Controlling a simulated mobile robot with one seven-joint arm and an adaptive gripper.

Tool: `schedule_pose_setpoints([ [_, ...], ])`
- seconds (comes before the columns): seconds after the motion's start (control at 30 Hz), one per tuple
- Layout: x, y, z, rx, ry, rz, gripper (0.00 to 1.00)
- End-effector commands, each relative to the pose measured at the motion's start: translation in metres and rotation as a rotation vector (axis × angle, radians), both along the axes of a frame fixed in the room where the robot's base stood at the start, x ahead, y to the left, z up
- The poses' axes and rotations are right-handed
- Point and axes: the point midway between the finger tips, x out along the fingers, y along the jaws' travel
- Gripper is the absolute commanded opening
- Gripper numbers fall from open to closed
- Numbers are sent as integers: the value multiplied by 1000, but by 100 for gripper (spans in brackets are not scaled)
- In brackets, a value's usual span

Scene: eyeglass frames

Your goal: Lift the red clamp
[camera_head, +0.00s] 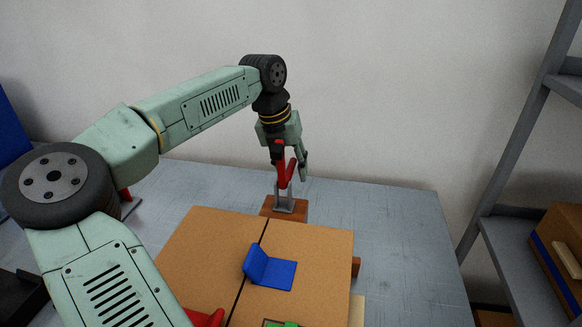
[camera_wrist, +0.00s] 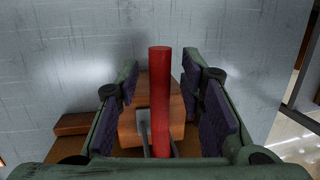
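The red clamp (camera_head: 290,172) stands upright at the far edge of the brown board, its grey metal base on a small wooden block (camera_head: 268,209). In the wrist view its red handle (camera_wrist: 160,95) rises between my two dark finger pads. My gripper (camera_head: 292,167) points down around the handle. It is open, with a visible gap on each side of the handle in the wrist view (camera_wrist: 163,80). The lower part of the clamp is partly hidden in the wrist view.
A brown two-part board (camera_head: 330,245) lies on the grey table (camera_head: 405,230), with a blue angled bracket (camera_head: 272,270) on it. Red and green pieces show at the bottom edge. A grey shelf rack (camera_head: 510,230) stands at right. The table right of the board is clear.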

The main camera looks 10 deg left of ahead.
Motion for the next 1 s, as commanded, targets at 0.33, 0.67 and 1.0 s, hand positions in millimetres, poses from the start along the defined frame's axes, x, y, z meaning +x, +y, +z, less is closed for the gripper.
schedule_pose_setpoints([
  [0.33,-4,6,29,1,-3,3,35],
  [0.67,-14,19,94,0,-3,2,35],
  [1.0,-19,24,117,0,0,0,35],
])
